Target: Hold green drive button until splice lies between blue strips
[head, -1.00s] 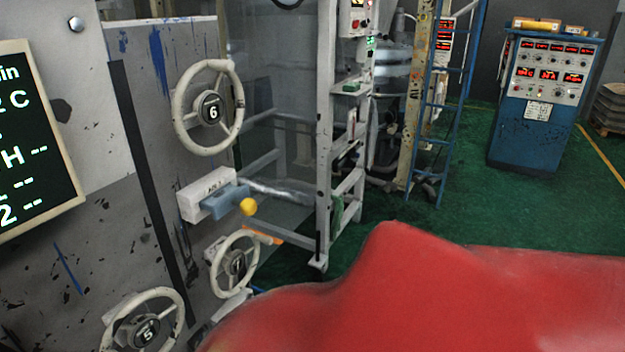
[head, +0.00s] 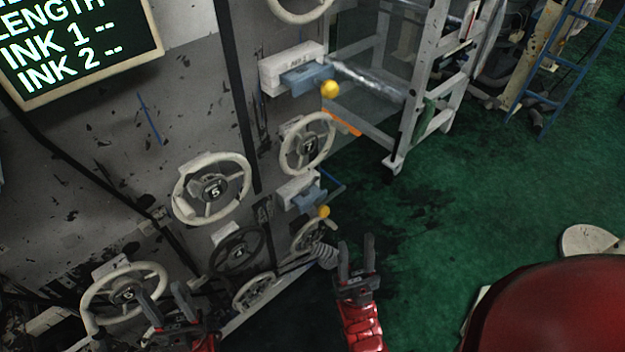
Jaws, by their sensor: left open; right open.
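My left gripper (head: 162,295) is open and empty at the lower left, in front of the machine's lower handwheels. My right gripper (head: 356,250) is open and empty at the bottom centre, pointing away from me, with the green floor behind it. I cannot make out the green drive button, the splice or a pair of blue strips in this view. A shiny clear web (head: 368,80) runs beside the white frame at the top centre; no splice can be told on it.
The grey machine wall carries several handwheels, among them wheel 5 (head: 212,189) and wheel 7 (head: 307,143), and a yellow-knobbed lever (head: 329,89). A display board (head: 75,45) hangs upper left. A white frame (head: 428,75) and blue ladder (head: 563,60) stand behind. Green floor (head: 470,190) is open at right.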

